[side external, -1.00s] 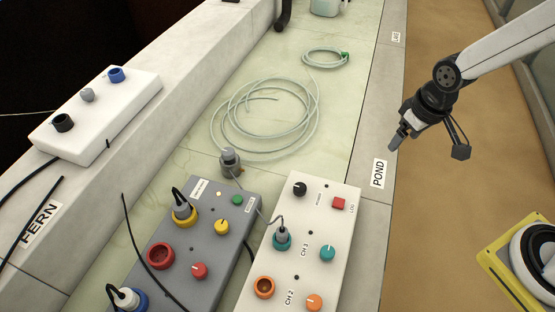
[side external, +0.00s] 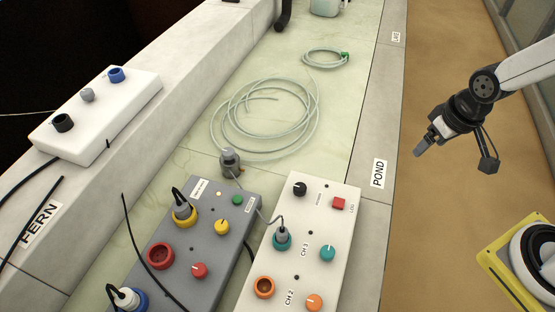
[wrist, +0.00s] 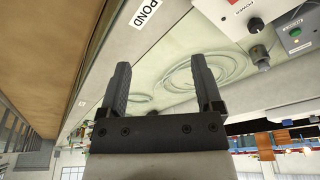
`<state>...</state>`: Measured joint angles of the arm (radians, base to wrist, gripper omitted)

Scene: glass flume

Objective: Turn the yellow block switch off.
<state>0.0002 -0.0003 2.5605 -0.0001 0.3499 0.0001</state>
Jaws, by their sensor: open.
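The yellow knob switch (side external: 222,227) sits on the grey box (side external: 240,186), beside the yellow socket (side external: 184,216), which has a grey plug in it. The knob has a pale pointer mark; its exact setting is too small to tell. My gripper (side external: 420,150) is in the air at the right, over the brown floor strip and well away from the grey box. In the wrist view my gripper (wrist: 161,65) is open, with nothing between its fingers. The yellow knob cannot be made out in the wrist view.
A white box (side external: 343,190) with teal and orange knobs stands right of the grey box. A grey cylindrical connector (side external: 230,160) and coiled clear tubing (side external: 314,113) lie behind them. Another white box (side external: 140,88) is at left. Loose black cables cross the grey box.

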